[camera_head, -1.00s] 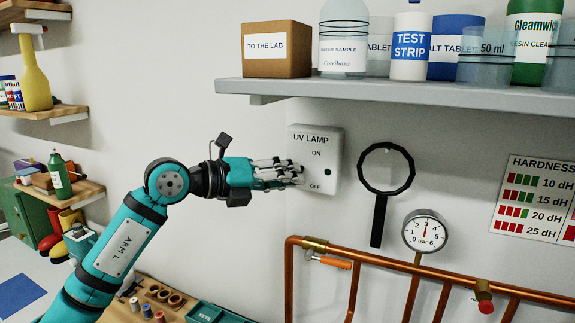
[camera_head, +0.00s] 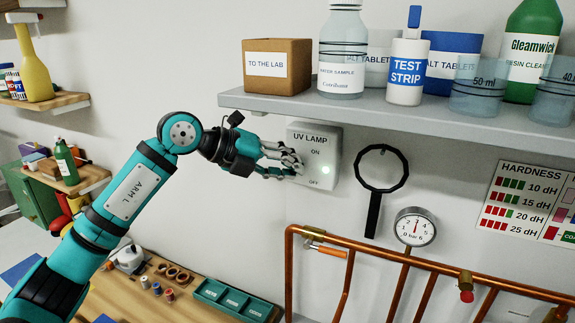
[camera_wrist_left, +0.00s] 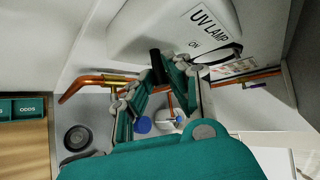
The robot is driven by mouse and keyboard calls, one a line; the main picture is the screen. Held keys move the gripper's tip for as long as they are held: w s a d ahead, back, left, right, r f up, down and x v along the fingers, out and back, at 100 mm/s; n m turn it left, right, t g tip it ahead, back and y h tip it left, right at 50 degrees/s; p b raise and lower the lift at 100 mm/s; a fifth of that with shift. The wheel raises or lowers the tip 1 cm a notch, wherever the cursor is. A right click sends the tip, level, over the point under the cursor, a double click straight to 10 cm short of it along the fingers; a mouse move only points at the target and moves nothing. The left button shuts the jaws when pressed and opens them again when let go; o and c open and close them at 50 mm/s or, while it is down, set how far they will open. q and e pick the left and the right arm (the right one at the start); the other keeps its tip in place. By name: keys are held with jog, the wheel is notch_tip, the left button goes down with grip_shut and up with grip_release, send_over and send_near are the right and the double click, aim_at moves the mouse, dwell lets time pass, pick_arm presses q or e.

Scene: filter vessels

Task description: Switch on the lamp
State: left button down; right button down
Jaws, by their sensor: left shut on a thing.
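The UV LAMP switch box (camera_head: 322,148) is a white box on the wall under the shelf, marked ON above and OFF below. In the head view the fingers hide the lever. My right gripper is not in view.
A shelf (camera_head: 400,112) with bottles and boxes juts out just above the switch box. A black magnifying glass (camera_head: 374,215) hangs to its right. Copper pipes (camera_head: 345,285) and a pressure gauge (camera_head: 415,227) are below right. The wall left of the box is clear.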

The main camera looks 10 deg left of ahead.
pick_arm(q)
jog(key=c, duration=1.3)
grip_release()
jog(key=shift+c, duration=0.2)
jog(key=shift+a, duration=0.1)
jog(key=v, duration=1.1)
jog(key=shift+s+a+r, duration=0.2)
jog(key=shift+a+r, duration=0.05)
jog(key=shift+a, duration=0.05)
